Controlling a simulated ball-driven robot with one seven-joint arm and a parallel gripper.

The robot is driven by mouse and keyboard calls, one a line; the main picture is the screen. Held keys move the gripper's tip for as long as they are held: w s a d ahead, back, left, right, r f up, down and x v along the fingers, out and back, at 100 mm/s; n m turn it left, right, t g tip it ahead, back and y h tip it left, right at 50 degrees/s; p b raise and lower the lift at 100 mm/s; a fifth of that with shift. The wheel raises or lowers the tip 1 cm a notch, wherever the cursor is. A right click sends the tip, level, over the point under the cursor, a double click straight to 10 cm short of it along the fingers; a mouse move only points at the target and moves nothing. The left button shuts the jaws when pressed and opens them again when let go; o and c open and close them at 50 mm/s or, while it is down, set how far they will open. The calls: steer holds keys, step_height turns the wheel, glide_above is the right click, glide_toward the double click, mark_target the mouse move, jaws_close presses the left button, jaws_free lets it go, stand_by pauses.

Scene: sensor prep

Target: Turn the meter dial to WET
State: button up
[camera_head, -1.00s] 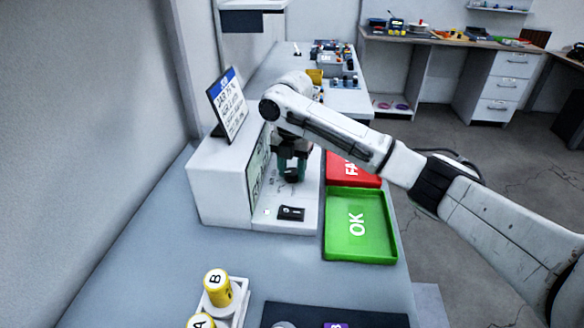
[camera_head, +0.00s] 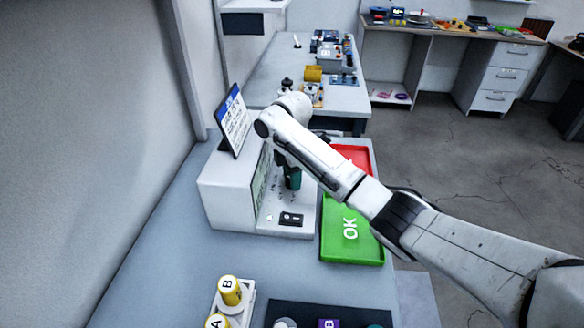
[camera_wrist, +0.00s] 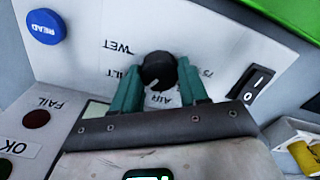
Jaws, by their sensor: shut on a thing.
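The meter (camera_head: 228,198) is a white box with a front ledge, standing on the bench in the head view. Its black dial (camera_wrist: 158,70) shows in the wrist view, with WET, AIR and other labels printed around it. A small light mark on the knob appears to face the AIR label (camera_wrist: 160,98); the exact angle is hard to tell. My gripper (camera_wrist: 160,80) has its two green fingers on either side of the dial, shut on it. In the head view my gripper (camera_head: 292,178) is over the ledge, and the arm hides the dial.
A black rocker switch (camera_head: 291,219) sits on the ledge near my gripper. A blue READ button (camera_wrist: 45,27) and a dark red FAIL lamp (camera_wrist: 37,117) are on the panel. The green OK tray (camera_head: 347,250) and a red tray (camera_head: 357,157) stand right of the meter.

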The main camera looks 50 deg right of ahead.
steer(key=m+p, duration=0.3)
steer(key=shift+r+m, duration=0.25)
steer(key=shift+m, duration=0.15)
steer(key=m+p, duration=0.2)
steer(key=m, duration=0.1)
steer(key=shift+m, duration=0.3)
steer(key=m+p, duration=0.2)
steer(key=m, duration=0.1)
steer(key=shift+f+m, duration=0.1)
steer(key=shift+m, duration=0.2)
steer(key=shift+m+p, duration=0.4)
steer(key=shift+m, duration=1.1)
steer(key=shift+f+m, duration=0.1)
steer(key=shift+m, duration=0.2)
steer(key=o, duration=1.1)
steer(key=shift+c, duration=0.2)
